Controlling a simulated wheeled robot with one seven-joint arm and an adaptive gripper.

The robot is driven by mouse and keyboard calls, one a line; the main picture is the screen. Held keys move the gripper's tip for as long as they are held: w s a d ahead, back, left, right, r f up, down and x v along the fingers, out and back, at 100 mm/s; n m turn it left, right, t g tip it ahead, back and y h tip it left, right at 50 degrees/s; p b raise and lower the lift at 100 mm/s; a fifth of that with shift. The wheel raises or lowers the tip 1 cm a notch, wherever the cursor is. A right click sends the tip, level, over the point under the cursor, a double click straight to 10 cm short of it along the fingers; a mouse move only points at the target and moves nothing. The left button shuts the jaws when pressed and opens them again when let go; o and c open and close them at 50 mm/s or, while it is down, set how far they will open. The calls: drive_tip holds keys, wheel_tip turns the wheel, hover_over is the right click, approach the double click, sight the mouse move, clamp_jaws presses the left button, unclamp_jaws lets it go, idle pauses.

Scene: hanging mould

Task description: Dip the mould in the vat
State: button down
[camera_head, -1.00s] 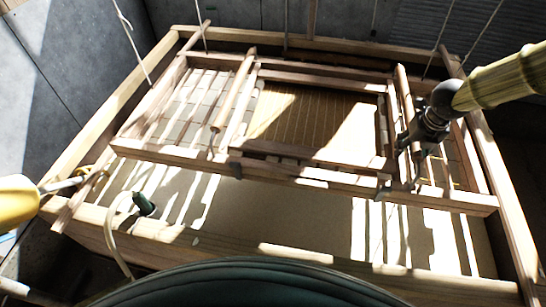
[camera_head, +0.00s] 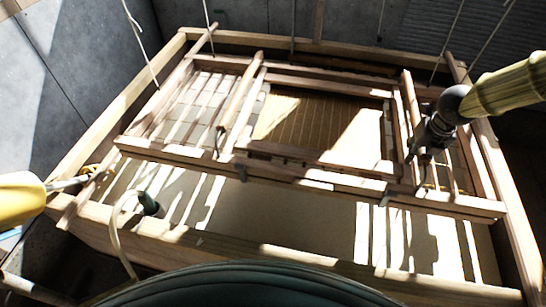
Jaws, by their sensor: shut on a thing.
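The mould (camera_head: 318,128) is a wooden frame with a brown ribbed screen, set in a larger slatted wooden frame (camera_head: 300,182) hung on cords. It lies over the wooden vat (camera_head: 178,242), whose pale contents (camera_head: 285,222) show in front of the frame. My gripper (camera_head: 420,160) is at the right side of the mould, shut on the mould's right-hand handle bar (camera_head: 409,110). The fingertips are partly hidden by the bar and shadow. Whether the mould's underside touches the pale contents cannot be told.
White cords (camera_head: 140,45) run up from the frame. A yellow-handled tool (camera_head: 22,200) reaches over the vat's left edge. A pale hose with a dark green end (camera_head: 150,204) hangs over the front left rim. Grey walls (camera_head: 90,60) stand behind and left.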

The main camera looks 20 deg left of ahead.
wheel_tip(320, 180, down, 24)
drive_tip(key=t+b, duration=0.1)
drive_tip(key=b, duration=2.6)
drive_tip(key=shift+f+t+b, duration=0.2)
drive_tip(key=shift+t+b, duration=0.1)
drive_tip(key=shift+b, duration=0.1)
drive_tip(key=shift+s, duration=0.1)
